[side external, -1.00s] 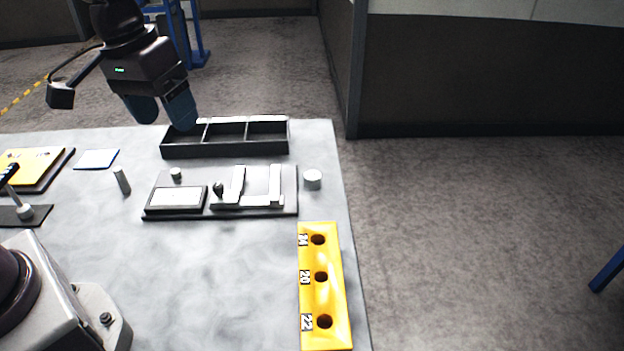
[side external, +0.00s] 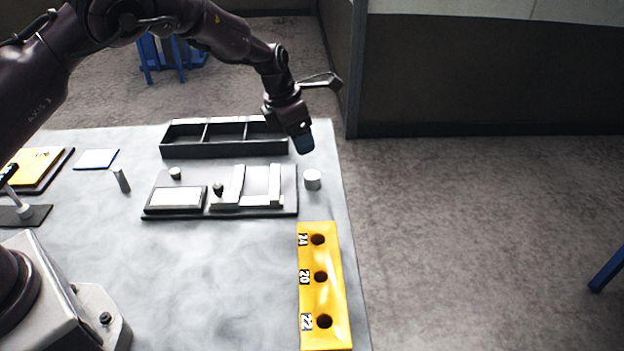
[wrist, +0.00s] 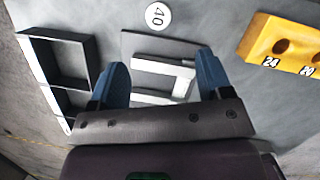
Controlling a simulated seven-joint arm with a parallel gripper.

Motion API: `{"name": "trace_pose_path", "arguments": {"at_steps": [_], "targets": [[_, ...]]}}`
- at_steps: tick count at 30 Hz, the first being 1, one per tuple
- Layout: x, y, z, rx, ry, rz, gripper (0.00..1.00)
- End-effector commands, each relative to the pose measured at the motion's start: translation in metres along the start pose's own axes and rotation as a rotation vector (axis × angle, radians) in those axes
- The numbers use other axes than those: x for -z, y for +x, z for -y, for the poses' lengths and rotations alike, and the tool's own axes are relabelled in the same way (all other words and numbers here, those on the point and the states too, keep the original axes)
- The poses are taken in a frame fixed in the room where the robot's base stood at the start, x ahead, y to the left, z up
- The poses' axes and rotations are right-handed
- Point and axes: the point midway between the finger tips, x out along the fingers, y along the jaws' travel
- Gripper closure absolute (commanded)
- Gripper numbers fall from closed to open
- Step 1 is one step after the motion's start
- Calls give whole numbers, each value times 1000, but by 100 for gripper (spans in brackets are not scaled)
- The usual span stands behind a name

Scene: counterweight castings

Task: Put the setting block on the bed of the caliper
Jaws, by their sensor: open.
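A short white cylinder marked 40 (side external: 312,180), likely the setting block, stands upright on the table just right of the caliper's plate. Its marked top shows in the wrist view (wrist: 158,15), beyond my fingertips. The caliper (side external: 246,203) has two pale upright jaws with its bed between them, on a dark plate with a pale panel at left. The caliper also shows in the wrist view (wrist: 160,98), between my fingers. Nothing lies between its jaws. My gripper (side external: 304,146) is open and empty, in the air above the cylinder in the side view. Its blue fingers (wrist: 162,72) are spread apart.
A black three-compartment tray (side external: 225,149) stands behind the caliper. A yellow block with holes (side external: 335,300) lies at the right table edge. The front middle is clear.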

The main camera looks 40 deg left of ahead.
Motion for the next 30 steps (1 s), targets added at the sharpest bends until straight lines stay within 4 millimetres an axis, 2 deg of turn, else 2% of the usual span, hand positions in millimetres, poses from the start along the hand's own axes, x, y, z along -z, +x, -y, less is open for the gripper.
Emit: {"name": "trace_pose_path", "arguments": {"at_steps": [5,12,15,22,30], "targets": [[1,13,0,-1,-58,-3,28],[2,58,0,0,-56,-4,28],[1,70,-1,0,-55,-4,28],[1,87,-1,-1,-55,-2,28],[1,124,-3,-1,-53,-2,28]]}}
